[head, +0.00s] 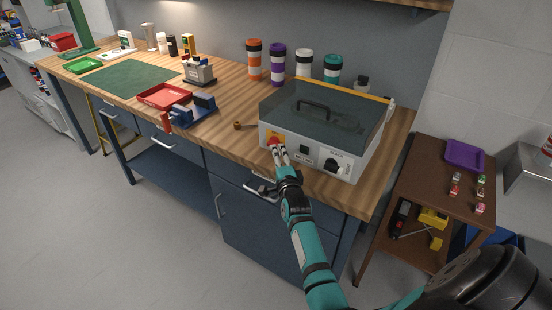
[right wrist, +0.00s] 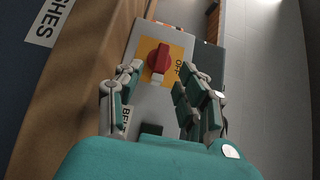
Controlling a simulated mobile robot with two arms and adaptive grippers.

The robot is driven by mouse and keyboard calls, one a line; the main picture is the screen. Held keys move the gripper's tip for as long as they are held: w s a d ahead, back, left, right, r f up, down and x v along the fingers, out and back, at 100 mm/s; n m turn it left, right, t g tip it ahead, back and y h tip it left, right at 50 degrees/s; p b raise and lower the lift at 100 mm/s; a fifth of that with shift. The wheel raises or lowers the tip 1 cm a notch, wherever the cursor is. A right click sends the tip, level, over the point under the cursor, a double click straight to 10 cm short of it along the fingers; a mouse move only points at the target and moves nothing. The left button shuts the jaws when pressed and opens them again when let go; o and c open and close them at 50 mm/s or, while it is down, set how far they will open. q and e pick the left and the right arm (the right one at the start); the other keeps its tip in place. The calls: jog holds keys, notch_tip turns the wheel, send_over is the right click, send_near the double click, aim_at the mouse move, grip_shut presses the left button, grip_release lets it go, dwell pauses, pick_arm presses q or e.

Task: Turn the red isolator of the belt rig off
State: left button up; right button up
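The red isolator (head: 273,141) is a knob on a yellow plate at the left of the grey belt rig's (head: 303,159) front face. In the right wrist view the red isolator (right wrist: 158,58) stands with its handle roughly upright in the picture. The printed word OFF is to its right on the yellow plate (right wrist: 177,54). My right gripper (head: 278,152) is close in front of the isolator. In the right wrist view the right gripper (right wrist: 160,82) has its fingers apart, with the knob showing between and just beyond the tips; contact is not visible. My left gripper is not in view.
The rig has a dark see-through cover (head: 325,105) and a black knob (head: 331,166) to the right. A small brown part (head: 238,126) lies to its left on the wooden bench (head: 228,105). A blue fixture (head: 203,106) and a red tray (head: 163,94) are farther left.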

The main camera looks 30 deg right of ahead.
jog(key=b+x, duration=0.1)
jog(key=x, duration=0.1)
jog(key=shift+w+d+f, duration=0.1)
jog(key=shift+w+f, duration=0.05)
jog(key=shift+w, duration=0.15)
jog(key=shift+w+d+b, duration=0.2)
jog(key=shift+w+b, duration=0.15)
jog(key=shift+w, duration=0.1)
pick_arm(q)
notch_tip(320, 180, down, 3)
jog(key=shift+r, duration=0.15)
pick_arm(e)
grip_shut()
